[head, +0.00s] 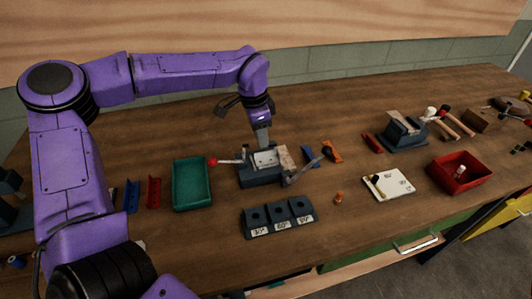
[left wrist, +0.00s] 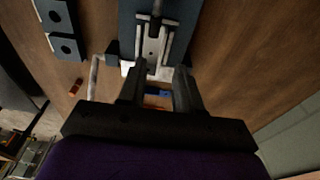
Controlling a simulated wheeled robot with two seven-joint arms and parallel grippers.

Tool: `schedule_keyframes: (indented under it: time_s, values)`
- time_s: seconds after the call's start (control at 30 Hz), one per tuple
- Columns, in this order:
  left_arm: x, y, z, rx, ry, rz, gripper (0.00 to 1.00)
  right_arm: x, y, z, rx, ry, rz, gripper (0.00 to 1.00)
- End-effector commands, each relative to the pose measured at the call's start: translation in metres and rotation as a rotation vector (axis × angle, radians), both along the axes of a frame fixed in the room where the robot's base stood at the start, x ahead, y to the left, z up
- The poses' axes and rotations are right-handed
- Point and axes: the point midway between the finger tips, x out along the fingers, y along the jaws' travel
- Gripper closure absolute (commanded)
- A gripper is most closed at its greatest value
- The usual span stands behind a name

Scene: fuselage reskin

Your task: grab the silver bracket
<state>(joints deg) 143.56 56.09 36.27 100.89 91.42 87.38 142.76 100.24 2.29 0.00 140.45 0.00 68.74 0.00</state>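A silver metal piece, seemingly the bracket (head: 266,158), sits in a dark blue-grey fixture (head: 262,179) in the middle of the bench. It also shows in the left wrist view (left wrist: 153,46), lying along the fixture (left wrist: 185,30). My left gripper (head: 263,146) points down just above the fixture, close to the silver piece. In the left wrist view the fingers (left wrist: 158,78) are apart with a gap between them, near the piece's lower end. Contact cannot be told. My right gripper is not in view.
A red-knobbed lever (head: 226,162) and a grey handle (head: 305,171) stick out from the fixture. A green tray (head: 191,185) stands left, a labelled three-hole block (head: 279,217) in front. A second fixture (head: 402,131) and red bin (head: 460,172) stand right.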

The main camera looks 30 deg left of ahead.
Motion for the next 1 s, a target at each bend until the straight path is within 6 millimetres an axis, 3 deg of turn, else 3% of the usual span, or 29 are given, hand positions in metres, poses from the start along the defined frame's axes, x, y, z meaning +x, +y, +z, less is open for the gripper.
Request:
schedule_keyframes:
  time_s: [0.2, 0.3, 0.57, 0.67, 1.0]
  values:
    - [0.004, -0.004, -0.033, 0.002, 0.008, -0.001, 0.66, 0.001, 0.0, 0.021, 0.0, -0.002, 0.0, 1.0]
    - [0.006, -0.004, -0.049, 0.002, 0.005, 0.001, 0.66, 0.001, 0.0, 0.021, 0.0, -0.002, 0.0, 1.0]
    - [0.006, -0.004, -0.056, 0.001, 0.002, 0.0, 0.66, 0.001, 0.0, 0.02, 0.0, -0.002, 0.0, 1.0]
    - [0.006, -0.004, -0.055, 0.001, 0.002, 0.0, 0.98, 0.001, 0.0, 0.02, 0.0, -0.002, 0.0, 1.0]
    - [0.006, -0.004, -0.055, 0.001, 0.002, 0.001, 1.0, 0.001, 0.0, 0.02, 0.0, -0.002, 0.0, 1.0]
